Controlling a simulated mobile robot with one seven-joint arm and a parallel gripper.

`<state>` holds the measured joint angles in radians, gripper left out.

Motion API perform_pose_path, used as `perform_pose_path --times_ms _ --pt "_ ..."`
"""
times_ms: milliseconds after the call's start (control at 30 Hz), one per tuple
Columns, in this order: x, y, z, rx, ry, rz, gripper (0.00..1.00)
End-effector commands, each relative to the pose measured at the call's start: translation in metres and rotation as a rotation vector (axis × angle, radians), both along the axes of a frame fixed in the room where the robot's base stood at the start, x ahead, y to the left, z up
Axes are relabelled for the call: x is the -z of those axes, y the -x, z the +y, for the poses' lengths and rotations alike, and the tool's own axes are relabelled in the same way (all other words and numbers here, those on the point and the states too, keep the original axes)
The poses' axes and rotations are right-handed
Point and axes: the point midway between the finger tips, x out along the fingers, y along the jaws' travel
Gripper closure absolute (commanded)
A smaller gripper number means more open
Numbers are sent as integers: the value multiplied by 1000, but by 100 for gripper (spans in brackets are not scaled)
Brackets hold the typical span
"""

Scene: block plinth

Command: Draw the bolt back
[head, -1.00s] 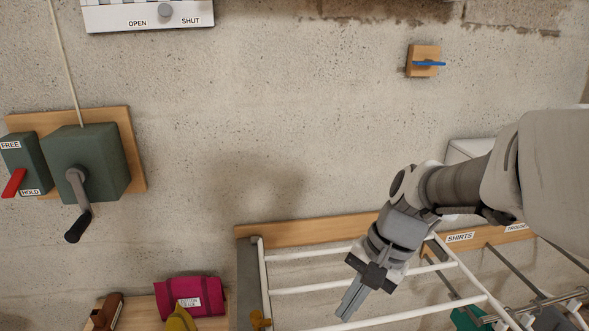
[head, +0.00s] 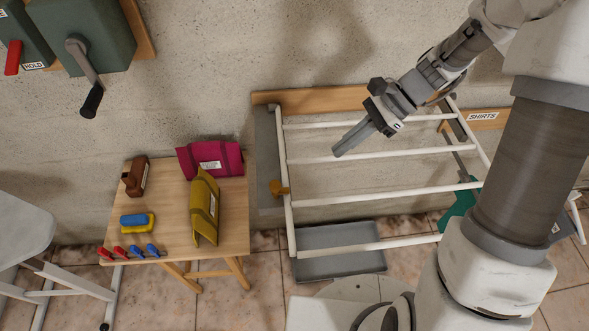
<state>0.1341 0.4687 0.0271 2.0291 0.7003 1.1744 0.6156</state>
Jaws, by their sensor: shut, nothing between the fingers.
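My gripper (head: 338,152) is shut and empty. It is above the white drying rack (head: 380,195), pointing down and left. A brass-coloured knob or catch (head: 279,188) sits at the rack's left rail, beside a grey side plate (head: 266,160). It is the only bolt-like part I can see, and I cannot tell its position. My gripper is up and to the right of it, apart from it.
A wooden table (head: 228,233) at lower left holds a magenta roll (head: 222,158), a mustard bag (head: 205,208), a brown brush (head: 136,176) and pegs. A green crank box (head: 85,30) is at upper left. A grey tray (head: 340,252) lies below the rack.

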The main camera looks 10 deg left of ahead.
Motion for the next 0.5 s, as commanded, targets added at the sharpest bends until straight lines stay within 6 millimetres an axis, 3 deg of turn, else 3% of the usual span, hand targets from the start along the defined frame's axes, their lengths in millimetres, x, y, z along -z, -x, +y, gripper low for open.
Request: perform_pose_path --times_ms 267,500 --pt "3 1 3 -1 1 0 100" --pt "29 12 26 -5 0 2 100"
